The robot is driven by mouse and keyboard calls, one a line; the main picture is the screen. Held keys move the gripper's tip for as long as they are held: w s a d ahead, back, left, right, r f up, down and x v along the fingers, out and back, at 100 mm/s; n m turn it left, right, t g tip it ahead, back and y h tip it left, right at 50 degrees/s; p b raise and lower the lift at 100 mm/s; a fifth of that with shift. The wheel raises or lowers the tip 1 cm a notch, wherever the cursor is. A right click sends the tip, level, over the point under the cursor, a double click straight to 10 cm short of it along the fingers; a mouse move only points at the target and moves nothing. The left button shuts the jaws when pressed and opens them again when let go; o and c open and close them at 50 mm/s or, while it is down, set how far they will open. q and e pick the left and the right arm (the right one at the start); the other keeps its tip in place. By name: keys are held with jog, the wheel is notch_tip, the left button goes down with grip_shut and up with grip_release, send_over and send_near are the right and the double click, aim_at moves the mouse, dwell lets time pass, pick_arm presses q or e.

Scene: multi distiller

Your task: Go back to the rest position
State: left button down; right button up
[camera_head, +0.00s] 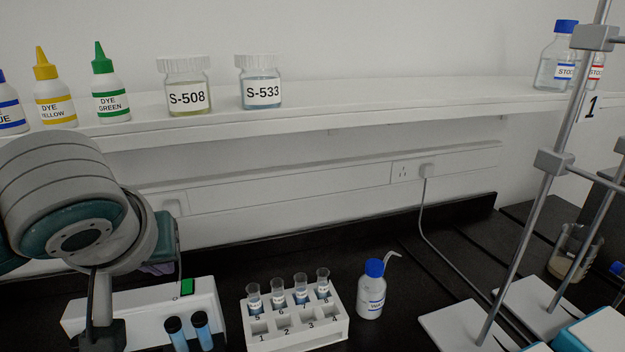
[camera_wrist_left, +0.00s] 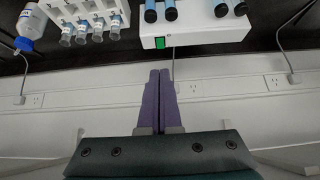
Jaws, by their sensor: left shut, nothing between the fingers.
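My left gripper (camera_wrist_left: 159,73) is shut and empty in the left wrist view, its two purple fingers together in front of the wall. In the head view my left arm comes in from the left, and only a bit of the purple fingers (camera_head: 158,268) shows behind the wrist. The gripper is above the back of the bench, near the white device with a green switch (camera_head: 187,287), and touches nothing that I can see. My right gripper is not in view.
A white tube rack (camera_head: 335,325) and a wash bottle (camera_head: 371,292) stand on the black bench. The shelf (camera_head: 330,112) above holds dye bottles and jars S-508 (camera_head: 186,88) and S-533 (camera_head: 260,84). Metal stands (camera_head: 530,235) are at right. The bench behind the rack is clear.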

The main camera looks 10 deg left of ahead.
pick_arm(q)
jog(key=s+d+f+m+g+h, duration=0.15)
jog(key=s+d+m, duration=0.25)
jog(key=s, duration=0.7)
jog(key=s+d+f+m+g+h, duration=0.1)
jog(key=s+d+m+g+h, duration=0.2)
jog(key=s, duration=0.7)
notch_tip(320, 180, up, 30)
jog(key=m+t+p, duration=0.1)
jog(key=p, duration=2.8)
jog(key=shift+w+d, duration=0.15)
jog(key=shift+d, duration=0.25)
jog(key=shift+f+t, duration=0.1)
jog(key=shift+t, duration=0.15)
